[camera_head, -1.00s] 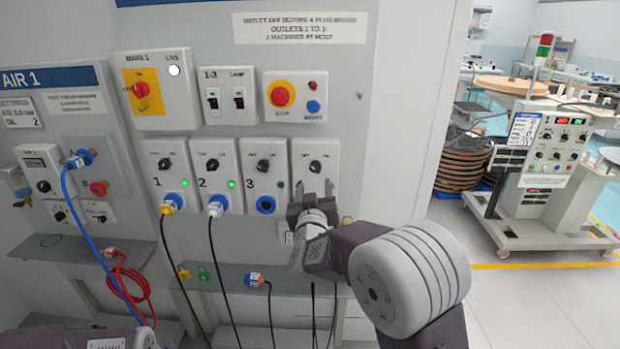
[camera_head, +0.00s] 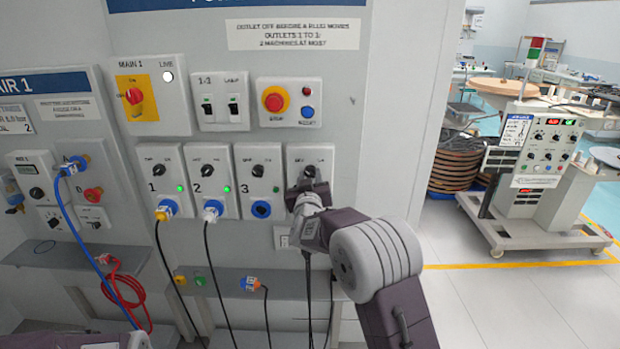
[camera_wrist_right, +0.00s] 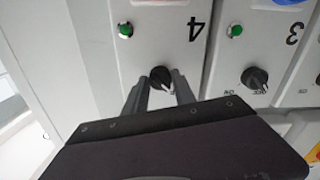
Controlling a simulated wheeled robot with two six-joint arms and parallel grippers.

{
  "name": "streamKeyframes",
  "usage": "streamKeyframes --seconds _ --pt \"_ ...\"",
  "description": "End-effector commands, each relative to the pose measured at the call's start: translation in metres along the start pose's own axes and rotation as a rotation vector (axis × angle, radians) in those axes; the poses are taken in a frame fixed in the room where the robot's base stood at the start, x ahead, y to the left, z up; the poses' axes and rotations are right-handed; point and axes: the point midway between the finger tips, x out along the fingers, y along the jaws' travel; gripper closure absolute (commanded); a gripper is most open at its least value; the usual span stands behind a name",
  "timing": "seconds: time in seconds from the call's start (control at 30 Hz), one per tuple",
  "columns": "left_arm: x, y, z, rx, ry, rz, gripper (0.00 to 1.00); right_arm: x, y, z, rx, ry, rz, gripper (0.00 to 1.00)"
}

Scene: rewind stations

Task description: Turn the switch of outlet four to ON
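The grey box of outlet four (camera_head: 323,159) is the rightmost of the outlet row in the head view. Its black switch knob (camera_head: 310,172) is partly covered by my right gripper (camera_head: 306,187). In the wrist view, which is upside down, the knob (camera_wrist_right: 160,77) sits between the two fingertips of my right gripper (camera_wrist_right: 161,79). The fingers are apart, one on each side; I cannot tell if they touch it. The pointer appears turned toward the OFF side, though a finger hides the marking. The outlet four lamp (camera_wrist_right: 125,30) looks dark green, unlit. My left gripper is out of view.
Outlet three (camera_head: 259,172) is close beside, with its own knob (camera_wrist_right: 255,78). Outlets one (camera_head: 159,172) and two (camera_head: 210,172) have plugs in and lit green lamps. A red stop button (camera_head: 274,99) is above. A grey shelf (camera_head: 225,281) runs below.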

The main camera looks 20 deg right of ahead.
Motion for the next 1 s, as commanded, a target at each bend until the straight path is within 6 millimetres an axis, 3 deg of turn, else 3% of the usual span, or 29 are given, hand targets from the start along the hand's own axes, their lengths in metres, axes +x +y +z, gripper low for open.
streamKeyframes --seconds 0.47,1.0 --pt "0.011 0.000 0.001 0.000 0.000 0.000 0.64 0.000 -0.001 0.002 0.110 0.001 0.000 1.00" --pt "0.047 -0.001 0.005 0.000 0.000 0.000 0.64 0.000 -0.002 0.003 0.600 0.001 0.000 1.00"
